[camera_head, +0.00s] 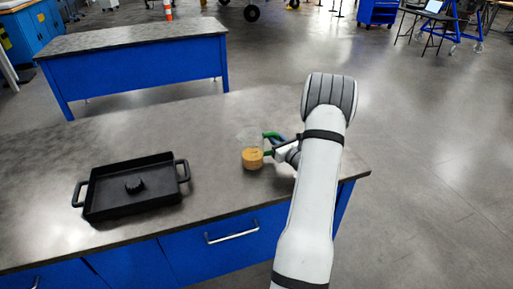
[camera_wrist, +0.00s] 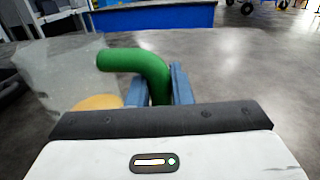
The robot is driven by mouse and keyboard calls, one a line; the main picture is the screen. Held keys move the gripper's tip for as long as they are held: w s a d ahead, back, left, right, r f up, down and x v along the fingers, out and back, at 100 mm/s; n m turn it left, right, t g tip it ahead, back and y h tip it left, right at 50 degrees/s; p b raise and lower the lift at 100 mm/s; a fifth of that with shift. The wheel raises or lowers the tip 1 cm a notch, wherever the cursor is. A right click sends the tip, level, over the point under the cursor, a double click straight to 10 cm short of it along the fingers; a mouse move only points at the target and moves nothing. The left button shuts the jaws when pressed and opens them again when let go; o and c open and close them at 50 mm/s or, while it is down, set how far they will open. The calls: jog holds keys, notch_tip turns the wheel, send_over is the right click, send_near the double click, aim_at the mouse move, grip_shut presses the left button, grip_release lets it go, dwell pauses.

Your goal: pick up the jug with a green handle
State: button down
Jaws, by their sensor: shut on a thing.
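The jug (camera_head: 251,158) stands near the right end of the grey-topped bench, with clear walls, an orange-yellow lower part and a green handle (camera_head: 271,135) on its right side. In the wrist view the green handle (camera_wrist: 134,63) curves down between the two blue fingers of my gripper (camera_wrist: 159,85), and the jug's clear wall (camera_wrist: 62,75) is at the left. My gripper is shut on the handle. In the head view my arm comes from the right and hides part of the gripper. I cannot tell whether the jug touches the bench top.
A second blue bench (camera_head: 140,65) stands behind.

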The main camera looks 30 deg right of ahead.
jog(key=shift+r, duration=0.15)
notch_tip(320, 180, up, 10)
jog(key=shift+f+b, duration=0.15)
jog(key=shift+b, duration=0.5)
jog(key=c, duration=1.8)
grip_release()
jog(key=shift+c, duration=0.2)
grip_shut()
